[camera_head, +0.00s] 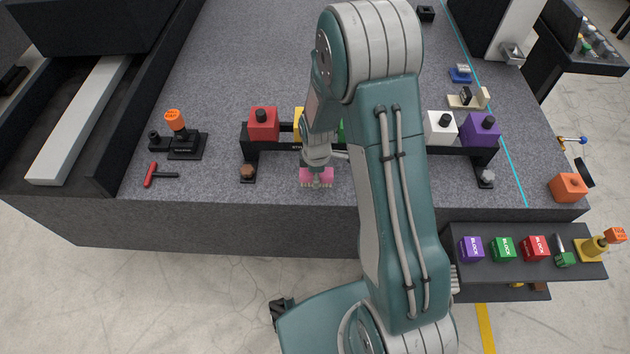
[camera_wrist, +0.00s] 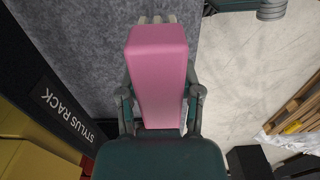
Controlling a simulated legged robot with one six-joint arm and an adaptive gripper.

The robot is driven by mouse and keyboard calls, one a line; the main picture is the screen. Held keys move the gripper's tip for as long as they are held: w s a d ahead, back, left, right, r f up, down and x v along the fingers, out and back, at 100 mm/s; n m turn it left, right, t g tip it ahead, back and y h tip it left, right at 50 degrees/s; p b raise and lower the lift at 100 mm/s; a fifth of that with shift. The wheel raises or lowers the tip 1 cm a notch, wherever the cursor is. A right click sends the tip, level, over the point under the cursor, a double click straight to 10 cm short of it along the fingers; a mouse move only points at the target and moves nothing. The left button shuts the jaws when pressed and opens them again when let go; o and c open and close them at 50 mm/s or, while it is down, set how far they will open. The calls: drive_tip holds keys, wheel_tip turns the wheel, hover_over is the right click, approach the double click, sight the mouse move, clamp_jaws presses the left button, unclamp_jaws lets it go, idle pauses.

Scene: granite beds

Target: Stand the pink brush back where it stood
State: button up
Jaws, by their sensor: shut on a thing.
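The pink brush (camera_head: 317,176) is at the granite bed's front edge, below my gripper (camera_head: 317,158) in the head view, with pale bristles along its lower side. In the wrist view the pink brush (camera_wrist: 158,75) fills the middle, its pale bristle end at the top. My gripper (camera_wrist: 160,103) is shut on it, one finger on each side. Whether the bristles touch the granite cannot be told. A black rack (camera_head: 460,151) stands behind the brush; its label reads STYLUS RACK (camera_wrist: 68,108) in the wrist view.
The rack carries red (camera_head: 263,128), white (camera_head: 440,130) and purple (camera_head: 480,132) blocks; my arm hides its middle. A brown hex piece (camera_head: 247,172) is left of the brush, and a red-handled tool (camera_head: 151,175) farther left. The granite edge is close in front. A side shelf (camera_head: 500,270) holds several blocks.

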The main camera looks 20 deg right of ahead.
drive_tip(key=shift+w+f, duration=0.4)
drive_tip(key=shift+f, duration=0.05)
wheel_tip(320, 180, down, 3)
drive_tip(key=shift+w+f, duration=0.1)
drive_tip(key=o, duration=1.1)
